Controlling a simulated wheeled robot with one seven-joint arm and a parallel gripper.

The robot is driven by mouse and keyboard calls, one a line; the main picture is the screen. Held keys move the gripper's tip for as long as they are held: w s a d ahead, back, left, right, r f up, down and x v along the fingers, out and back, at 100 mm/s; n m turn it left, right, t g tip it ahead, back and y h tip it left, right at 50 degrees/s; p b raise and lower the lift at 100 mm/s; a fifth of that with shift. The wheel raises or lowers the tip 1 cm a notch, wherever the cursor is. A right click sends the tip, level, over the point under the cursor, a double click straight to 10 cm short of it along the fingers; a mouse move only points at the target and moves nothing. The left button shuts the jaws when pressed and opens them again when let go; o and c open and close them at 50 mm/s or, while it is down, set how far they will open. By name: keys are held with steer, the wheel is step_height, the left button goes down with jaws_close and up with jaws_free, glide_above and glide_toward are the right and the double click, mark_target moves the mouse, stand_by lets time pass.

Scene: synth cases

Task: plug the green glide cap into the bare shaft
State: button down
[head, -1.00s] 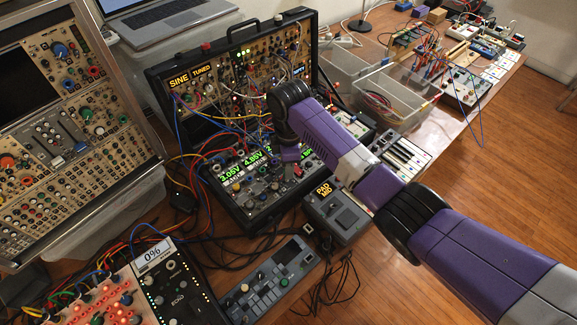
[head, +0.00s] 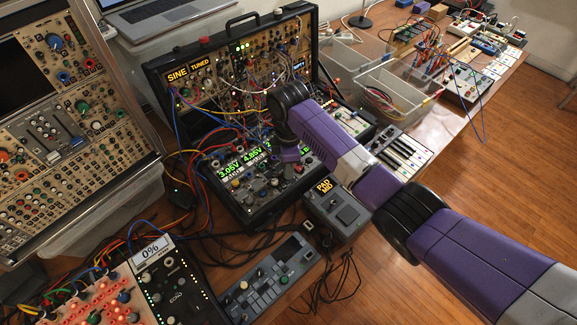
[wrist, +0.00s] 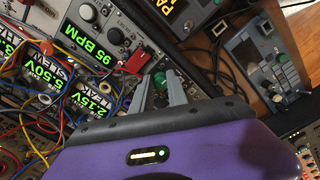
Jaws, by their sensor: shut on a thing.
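In the wrist view my gripper (wrist: 160,85) is shut on the green glide cap (wrist: 160,75), which shows small and dark between the two grey fingertips. The fingers are over the lower control panel of the black synth case (head: 262,215), close to its knobs. I cannot make out the bare shaft; the cap and fingers may hide it.
A red block-like part (wrist: 138,60) is just left of the fingertips in the wrist view. Patch cables (wrist: 45,75) crowd the panel's left side. A grey pad box (head: 338,212) and a grey sequencer box (head: 272,275) stand close by. Wooden floor is clear at the right.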

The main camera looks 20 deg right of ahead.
steer(key=shift+f, duration=0.15)
steer(key=c, duration=1.2)
jaws_free()
step_height(320, 180, up, 8)
steer(key=shift+f+b, duration=0.1)
steer(key=shift+b, duration=0.4)
